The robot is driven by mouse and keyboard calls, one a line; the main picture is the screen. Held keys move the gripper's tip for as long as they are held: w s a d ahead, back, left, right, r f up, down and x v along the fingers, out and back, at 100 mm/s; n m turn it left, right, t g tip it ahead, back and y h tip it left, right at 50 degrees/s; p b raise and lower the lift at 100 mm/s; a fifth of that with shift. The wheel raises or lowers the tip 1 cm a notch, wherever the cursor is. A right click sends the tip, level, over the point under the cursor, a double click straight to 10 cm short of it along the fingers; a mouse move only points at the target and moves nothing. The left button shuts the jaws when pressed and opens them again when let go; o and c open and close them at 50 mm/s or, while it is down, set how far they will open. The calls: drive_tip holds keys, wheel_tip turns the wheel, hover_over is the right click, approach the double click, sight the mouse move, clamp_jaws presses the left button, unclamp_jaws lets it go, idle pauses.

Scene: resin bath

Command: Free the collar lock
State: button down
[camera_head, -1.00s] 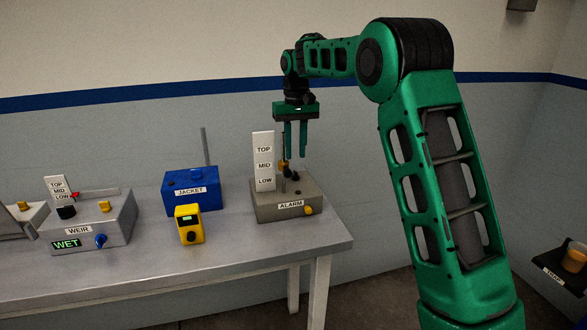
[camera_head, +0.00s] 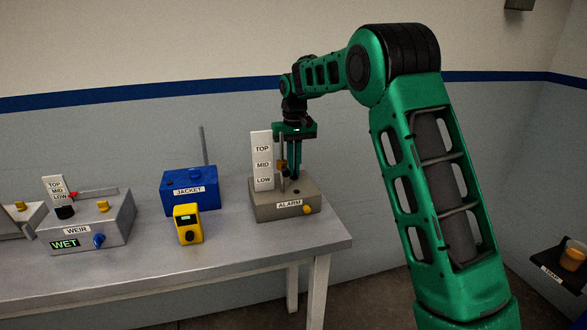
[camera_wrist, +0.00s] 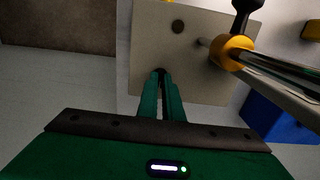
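The grey ALARM box (camera_head: 268,208) stands at the right end of the table. A thin upright rod rises from it, with a yellow collar (camera_head: 282,165) around the rod, beside a TOP/MID/LOW plate (camera_head: 262,150). The wrist view shows the collar (camera_wrist: 232,52) with a black handle (camera_wrist: 245,10) sticking out. My gripper (camera_head: 295,172) points down beside the rod, low over the box top. I cannot tell whether this knob is the collar lock.
A yellow knob (camera_head: 309,210) is on the ALARM box front. The blue JACKET box (camera_head: 190,200), a yellow handheld unit (camera_head: 188,224) and the WEIR box (camera_head: 90,228), showing WET, stand to the left. The table front (camera_head: 235,262) is clear.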

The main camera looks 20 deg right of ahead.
drive_tip(key=shift+n, duration=0.4)
drive_tip(key=n, duration=1.3)
drive_tip(key=shift+w+r, duration=0.1)
drive_tip(key=shift+d+r+n, duration=0.1)
drive_tip(key=shift+d+n, duration=0.05)
drive_tip(key=shift+n, duration=1.85)
drive_tip(key=shift+w, duration=0.1)
drive_tip(key=c, duration=2)
unclamp_jaws()
drive_tip(key=shift+o, duration=0.4)
